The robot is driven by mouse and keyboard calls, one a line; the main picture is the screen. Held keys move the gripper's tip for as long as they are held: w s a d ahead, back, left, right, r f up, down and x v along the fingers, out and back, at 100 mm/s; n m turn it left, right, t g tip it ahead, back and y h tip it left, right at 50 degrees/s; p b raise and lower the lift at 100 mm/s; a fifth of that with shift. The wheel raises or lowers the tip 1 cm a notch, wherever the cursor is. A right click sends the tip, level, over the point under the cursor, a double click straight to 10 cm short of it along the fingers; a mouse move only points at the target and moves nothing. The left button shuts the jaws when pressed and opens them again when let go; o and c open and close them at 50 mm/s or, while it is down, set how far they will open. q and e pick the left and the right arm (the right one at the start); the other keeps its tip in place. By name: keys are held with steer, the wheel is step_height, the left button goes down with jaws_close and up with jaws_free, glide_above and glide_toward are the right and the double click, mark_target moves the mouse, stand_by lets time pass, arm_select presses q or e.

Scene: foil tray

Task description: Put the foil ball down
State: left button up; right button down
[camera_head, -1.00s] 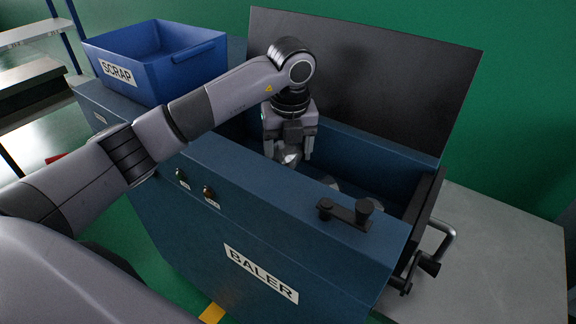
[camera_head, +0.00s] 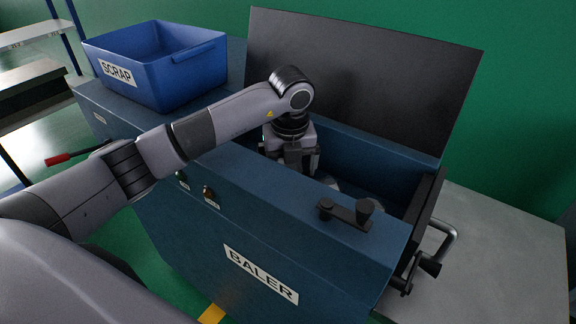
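The blue baler (camera_head: 262,235) stands open with its dark lid (camera_head: 365,80) raised at the back. My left gripper (camera_head: 301,163) points down inside the baler's chamber. Its fingertips are hidden behind the front wall, so I cannot see whether they are open or shut. The foil ball at the gripper is hidden too. Pale grey foil (camera_head: 331,183) shows in the chamber just right of the gripper. My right gripper is not in view.
A blue scrap bin (camera_head: 152,75) stands on the baler's left end. A black latch handle (camera_head: 347,211) sits on the front rim. A grey table (camera_head: 490,255) is at the right. The chamber's right part is open from above.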

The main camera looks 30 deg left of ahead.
arm_select(q)
steer(key=shift+r, duration=0.2)
step_height(320, 180, up, 12)
steer(key=s, duration=0.1)
steer(key=shift+d+p, duration=0.45)
steer(key=shift+f, duration=0.1)
